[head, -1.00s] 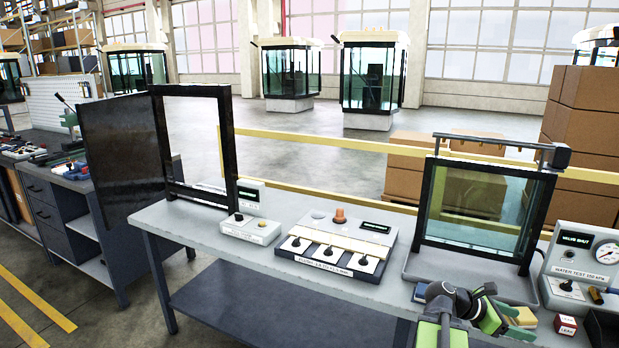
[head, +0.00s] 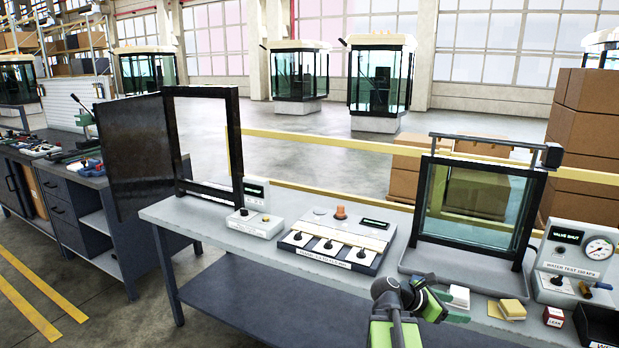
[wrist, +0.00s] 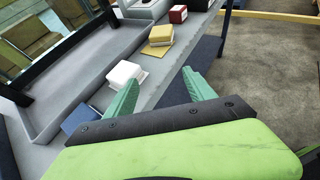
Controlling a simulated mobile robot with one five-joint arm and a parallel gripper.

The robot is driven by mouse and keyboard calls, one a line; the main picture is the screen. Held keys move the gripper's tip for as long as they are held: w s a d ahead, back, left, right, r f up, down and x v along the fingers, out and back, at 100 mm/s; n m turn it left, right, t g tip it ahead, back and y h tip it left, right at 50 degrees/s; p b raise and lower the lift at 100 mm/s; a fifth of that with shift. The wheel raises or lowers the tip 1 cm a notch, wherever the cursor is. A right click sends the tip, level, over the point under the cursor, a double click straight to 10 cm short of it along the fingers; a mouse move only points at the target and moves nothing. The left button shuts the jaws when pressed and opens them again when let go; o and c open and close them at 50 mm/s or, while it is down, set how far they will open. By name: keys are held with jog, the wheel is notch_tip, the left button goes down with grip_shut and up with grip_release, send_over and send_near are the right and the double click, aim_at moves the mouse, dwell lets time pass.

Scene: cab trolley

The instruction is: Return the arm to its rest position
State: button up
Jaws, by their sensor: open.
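My gripper (head: 449,309) is in front of the test bench at the lower middle-right of the head view. In the wrist view its two green fingers (wrist: 158,96) stand apart with nothing between them. The left finger shows against the bench top (wrist: 165,75) and the right one against the floor beyond the bench edge. My green and black arm reaches up from the bottom of the head view. A white block (wrist: 125,77) and a yellow sponge-like block (wrist: 160,36) lie on the bench near the fingers, apart from them.
The grey tray (head: 407,262) holding a framed glass pane (head: 474,208) stands behind my gripper. A switch panel (head: 335,243) is to its left. A gauge box (head: 575,262) and a small red box (head: 554,316) are at the right. An empty black frame (head: 237,150) stands at the bench's left.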

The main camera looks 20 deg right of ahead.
jog(key=w+a+f+t+y, duration=0.15)
jog(key=w+a, duration=0.25)
jog(key=a, duration=0.4)
jog(key=w+a+f+m+t+y, duration=0.1)
jog(key=w+a+f, duration=0.2)
jog(key=w+a, duration=0.3)
jog(key=w+a+f+t+y, duration=0.1)
jog(key=w+a+f+y, duration=0.15)
jog(key=a, duration=0.65)
jog(key=s+a+f+m+y, duration=0.1)
jog(key=a+f+m+y, duration=0.25)
jog(key=a+m, duration=0.6)
jog(key=a+f+m+y, duration=0.3)
jog(key=a+m+y, duration=0.15)
jog(key=a, duration=1.05)
notch_tip(320, 180, up, 13)
jog(key=p, duration=1.3)
jog(key=shift+a+g, duration=0.25)
jog(key=shift+g, duration=0.2)
